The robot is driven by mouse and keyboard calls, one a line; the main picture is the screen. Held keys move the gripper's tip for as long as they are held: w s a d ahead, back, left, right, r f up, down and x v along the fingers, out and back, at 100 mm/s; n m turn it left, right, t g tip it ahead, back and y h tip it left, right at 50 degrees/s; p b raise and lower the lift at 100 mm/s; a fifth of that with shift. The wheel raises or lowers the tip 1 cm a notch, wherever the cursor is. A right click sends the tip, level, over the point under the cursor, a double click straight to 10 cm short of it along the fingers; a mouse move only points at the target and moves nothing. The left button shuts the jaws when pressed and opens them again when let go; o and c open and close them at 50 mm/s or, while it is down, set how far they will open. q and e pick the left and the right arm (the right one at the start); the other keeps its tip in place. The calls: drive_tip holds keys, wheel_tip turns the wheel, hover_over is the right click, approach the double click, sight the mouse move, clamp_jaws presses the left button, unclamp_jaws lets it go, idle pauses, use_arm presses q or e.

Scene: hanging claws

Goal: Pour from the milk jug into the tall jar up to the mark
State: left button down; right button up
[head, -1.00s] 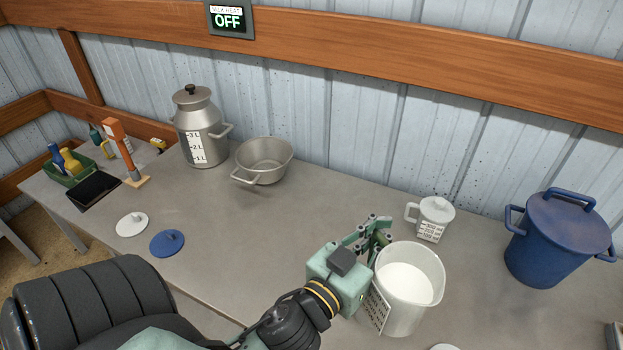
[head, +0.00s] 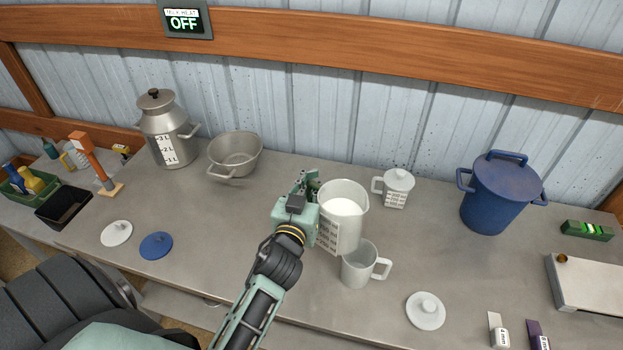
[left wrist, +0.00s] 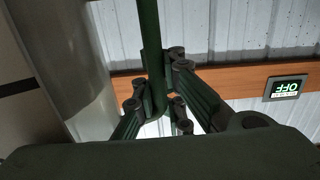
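The milk jug, a large white pitcher (head: 342,219) with a scale label on its side and white milk inside, stands upright in the head view. My left gripper (head: 309,182) is at its left side, shut around a green upright bar (left wrist: 151,45) that looks like its handle. The jug's pale wall (left wrist: 85,75) fills the left of the left wrist view. An open whitish mug-shaped jar (head: 359,268) stands in front of the jug, handle to the right; its contents and any mark are unclear. Which vessel is the tall jar is not certain. My right gripper is out of view.
A lidded measuring cup (head: 397,190) stands behind right, then a blue lidded pot (head: 500,195). A white lid (head: 426,311) lies front right. A metal can (head: 165,130) and steel pot (head: 236,155) stand back left.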

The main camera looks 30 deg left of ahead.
use_arm(q)
drive_tip(key=shift+w+r, duration=0.1)
drive_tip(key=shift+r, duration=0.3)
drive_tip(key=shift+r+m+b, duration=0.4)
drive_tip(key=shift+r+m, duration=0.05)
drive_tip(key=shift+m, duration=0.05)
wheel_tip(320, 180, up, 3)
drive_tip(key=shift+a+f+m+t+y+b, duration=0.15)
drive_tip(key=shift+m+t+y+b, duration=0.15)
drive_tip(key=shift+m+t, duration=0.6)
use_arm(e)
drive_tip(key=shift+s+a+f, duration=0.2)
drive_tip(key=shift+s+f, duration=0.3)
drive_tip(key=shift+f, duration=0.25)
use_arm(q)
drive_tip(key=shift+m, duration=0.3)
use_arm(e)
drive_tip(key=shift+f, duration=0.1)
use_arm(q)
drive_tip(key=shift+r+m+b, duration=0.35)
drive_tip(key=shift+r+m, duration=0.15)
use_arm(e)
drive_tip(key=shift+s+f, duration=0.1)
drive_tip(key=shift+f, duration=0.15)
use_arm(q)
drive_tip(key=shift+d, duration=0.2)
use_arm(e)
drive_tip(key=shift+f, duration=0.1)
